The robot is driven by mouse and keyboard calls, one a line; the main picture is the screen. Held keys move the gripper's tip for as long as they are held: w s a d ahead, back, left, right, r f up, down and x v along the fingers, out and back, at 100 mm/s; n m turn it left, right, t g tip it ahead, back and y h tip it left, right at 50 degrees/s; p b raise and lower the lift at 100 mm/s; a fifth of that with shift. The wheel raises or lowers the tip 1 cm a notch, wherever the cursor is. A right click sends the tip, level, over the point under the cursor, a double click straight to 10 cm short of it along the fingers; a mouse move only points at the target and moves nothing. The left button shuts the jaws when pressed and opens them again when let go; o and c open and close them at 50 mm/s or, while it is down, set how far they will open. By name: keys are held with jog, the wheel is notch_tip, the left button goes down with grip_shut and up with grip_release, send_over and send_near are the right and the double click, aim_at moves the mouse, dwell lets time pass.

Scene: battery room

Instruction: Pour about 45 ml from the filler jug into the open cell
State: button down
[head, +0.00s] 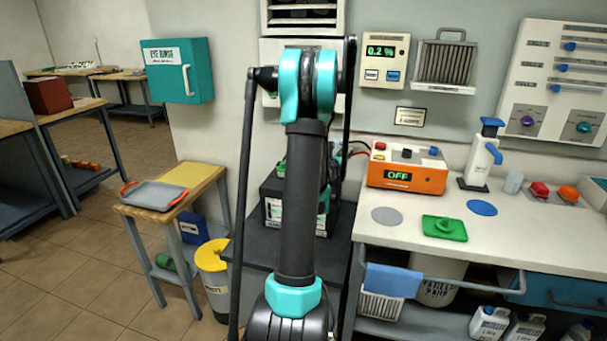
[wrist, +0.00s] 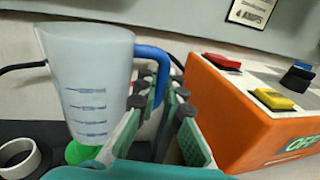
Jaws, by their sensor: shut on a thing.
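The filler jug (wrist: 88,85) is a cloudy white vessel with blue level marks and a blue handle (wrist: 152,55). In the wrist view it stands nearly upright at the left. My gripper (wrist: 165,100) is shut on its handle. The liquid level in the jug cannot be made out. A pale ring-shaped opening (wrist: 20,158), perhaps the open cell, shows at the lower left on a dark top. A green round cap (wrist: 78,153) shows just below the jug. In the head view the black battery (head: 272,205) is partly behind my arm, which hides the jug and gripper.
An orange charger (head: 405,178) reading OFF stands close right of my gripper. The white bench (head: 460,235) holds a green lid-like piece (head: 444,228) and a white dispenser bottle (head: 481,157). A small table with a grey tray (head: 153,195) and a yellow-topped bin (head: 212,256) are at the left.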

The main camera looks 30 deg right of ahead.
dwell(0.6)
jog(key=shift+r, duration=2.5)
jog(key=shift+w, duration=0.1)
